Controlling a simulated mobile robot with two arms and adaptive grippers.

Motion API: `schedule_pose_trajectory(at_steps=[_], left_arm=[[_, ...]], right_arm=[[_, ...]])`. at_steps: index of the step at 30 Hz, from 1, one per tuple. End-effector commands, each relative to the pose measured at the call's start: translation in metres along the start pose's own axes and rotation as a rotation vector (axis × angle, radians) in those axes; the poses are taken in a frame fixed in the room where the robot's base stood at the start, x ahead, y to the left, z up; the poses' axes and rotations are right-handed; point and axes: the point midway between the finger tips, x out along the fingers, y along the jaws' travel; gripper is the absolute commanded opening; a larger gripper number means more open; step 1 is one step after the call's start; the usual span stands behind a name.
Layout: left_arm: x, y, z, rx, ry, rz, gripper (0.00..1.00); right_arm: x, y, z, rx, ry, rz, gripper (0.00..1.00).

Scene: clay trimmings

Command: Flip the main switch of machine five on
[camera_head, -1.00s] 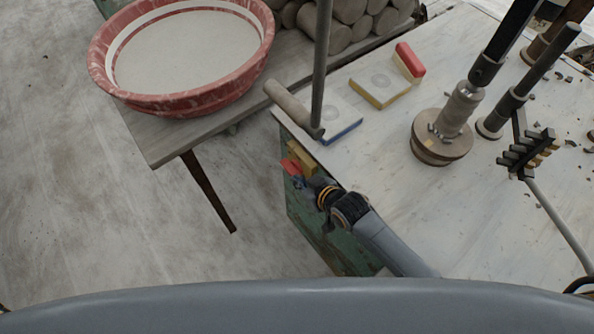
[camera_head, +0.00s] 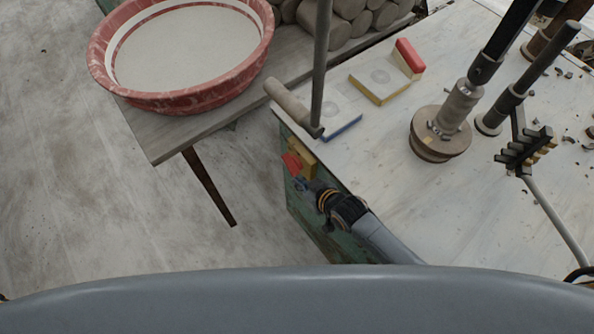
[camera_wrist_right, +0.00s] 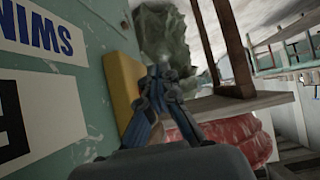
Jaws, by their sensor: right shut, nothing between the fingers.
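The main switch is a yellow box (camera_head: 303,158) with a red lever (camera_head: 291,164) on the green side (camera_head: 340,237) of the machine. My right gripper (camera_head: 303,184) is shut and empty, just below the red lever; whether they touch is unclear. In the right wrist view the shut blue-grey fingers (camera_wrist_right: 156,82) are beside the yellow box (camera_wrist_right: 122,82). White labels with blue letters (camera_wrist_right: 45,25) and part of a black digit (camera_wrist_right: 10,120) show on the green panel, too cut off to read as a number. My left gripper is out of view.
A red basin (camera_head: 190,102) stands on a wooden table (camera_head: 165,145) at the left.

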Motion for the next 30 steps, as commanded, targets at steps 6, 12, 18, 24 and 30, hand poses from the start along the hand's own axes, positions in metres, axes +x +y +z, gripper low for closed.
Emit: schedule_pose_trajectory(at_steps=[6, 12, 18, 24, 30], left_arm=[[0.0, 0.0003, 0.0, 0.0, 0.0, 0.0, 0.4], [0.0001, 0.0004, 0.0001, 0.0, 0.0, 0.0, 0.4], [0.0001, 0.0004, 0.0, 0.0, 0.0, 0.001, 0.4], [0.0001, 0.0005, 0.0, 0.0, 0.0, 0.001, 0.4], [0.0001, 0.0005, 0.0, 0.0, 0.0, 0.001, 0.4]], right_arm=[[0.0064, -0.0005, 0.0072, 0.0, -0.001, -0.001, 0.0], [0.0085, -0.0006, 0.009, 0.0, 0.001, -0.001, 0.0], [0.0084, -0.0005, 0.0088, 0.0, 0.001, -0.001, 0.0], [0.0083, -0.0003, 0.0087, 0.0, 0.001, -0.001, 0.0], [0.0083, -0.0003, 0.0087, 0.0, 0.001, 0.0, 0.0]])
